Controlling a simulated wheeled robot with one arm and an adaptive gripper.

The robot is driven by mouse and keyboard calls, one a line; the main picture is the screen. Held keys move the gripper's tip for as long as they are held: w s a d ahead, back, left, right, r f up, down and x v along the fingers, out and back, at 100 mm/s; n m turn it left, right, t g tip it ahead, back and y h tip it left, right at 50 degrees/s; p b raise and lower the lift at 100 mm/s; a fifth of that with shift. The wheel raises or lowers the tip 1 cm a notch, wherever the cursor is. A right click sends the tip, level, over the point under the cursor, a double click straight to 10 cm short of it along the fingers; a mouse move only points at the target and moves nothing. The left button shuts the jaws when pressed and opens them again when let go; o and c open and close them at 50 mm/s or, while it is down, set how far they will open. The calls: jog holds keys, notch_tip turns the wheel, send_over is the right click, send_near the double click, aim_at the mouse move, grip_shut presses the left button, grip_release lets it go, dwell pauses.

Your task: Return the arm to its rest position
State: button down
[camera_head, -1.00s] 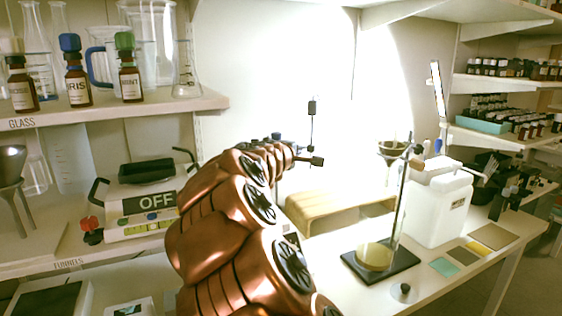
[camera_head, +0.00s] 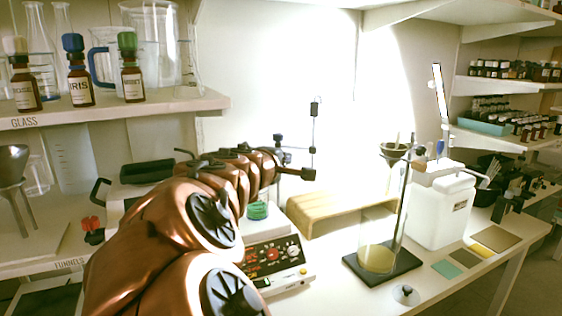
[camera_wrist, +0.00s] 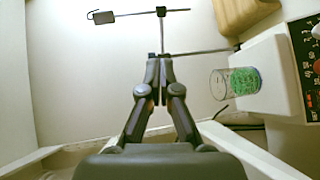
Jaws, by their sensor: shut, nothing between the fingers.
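My copper-coloured arm (camera_head: 170,235) reaches up from the bottom of the head view and bends right, above the bench. My gripper (camera_wrist: 158,68) shows in the wrist view with its two dark fingers together and nothing between them. I cannot make out the fingers in the head view. A glass beaker with green contents (camera_wrist: 243,81) is to the right of the fingers in the wrist view, apart from them. It also shows just below my arm in the head view (camera_head: 258,211).
A thin stand with clamps (camera_head: 313,140) rises close to my arm's far end. A control panel with buttons (camera_head: 272,262) lies below the beaker. A ring stand (camera_head: 401,200) and white canister (camera_head: 440,208) are to the right. Three bottles, including IRIS (camera_head: 79,85), stand on the left shelf.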

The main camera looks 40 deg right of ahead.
jog(key=shift+v, duration=0.95)
jog(key=s+a+f+m+g+y, duration=0.3)
jog(key=s+a+f+y, duration=0.15)
jog(key=s+f, duration=0.55)
jog(key=s+a+f+m+g+y, duration=0.4)
jog(key=s+f, duration=0.4)
jog(key=f, duration=0.4)
jog(key=s+a+f+n+g+y, duration=0.1)
jog(key=s+a+f+g+y, duration=0.15)
jog(key=s+a, duration=0.45)
jog(key=s+a+f+g+y, duration=0.15)
jog(key=s+a+f, duration=0.3)
jog(key=a, duration=0.55)
notch_tip(320, 180, up, 14)
jog(key=t+y+p, duration=0.1)
jog(key=p, duration=1.2)
jog(key=shift+r, duration=0.2)
